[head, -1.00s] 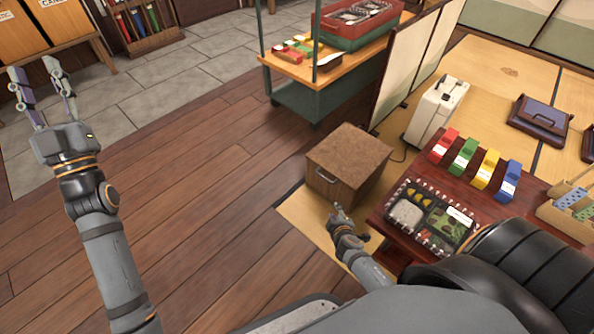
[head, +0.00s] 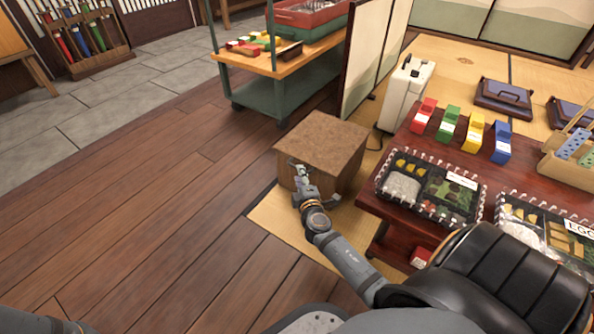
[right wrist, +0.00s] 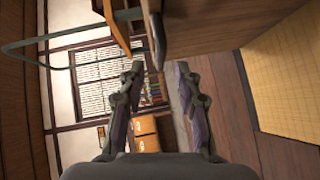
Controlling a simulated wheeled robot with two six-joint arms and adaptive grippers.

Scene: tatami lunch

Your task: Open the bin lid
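The bin is a brown box with a flat, speckled brown lid (head: 325,140), standing on the mat beside the low red table in the head view. The lid lies flat and closed. My right gripper (head: 297,166) is at the bin's near left side, close to its front face, and covers the place of the front handle. In the right wrist view my right gripper (right wrist: 158,70) has its two fingers apart with nothing between them. The bin's brown side (right wrist: 225,22) and a dark bar, perhaps its handle (right wrist: 158,40), lie just beyond the fingertips. My left gripper is out of view.
The low red table (head: 395,205) with food trays and coloured blocks stands close on the right. A green cart (head: 270,95) and a folding screen (head: 375,50) stand behind the bin. The wooden floor (head: 150,200) on the left is clear.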

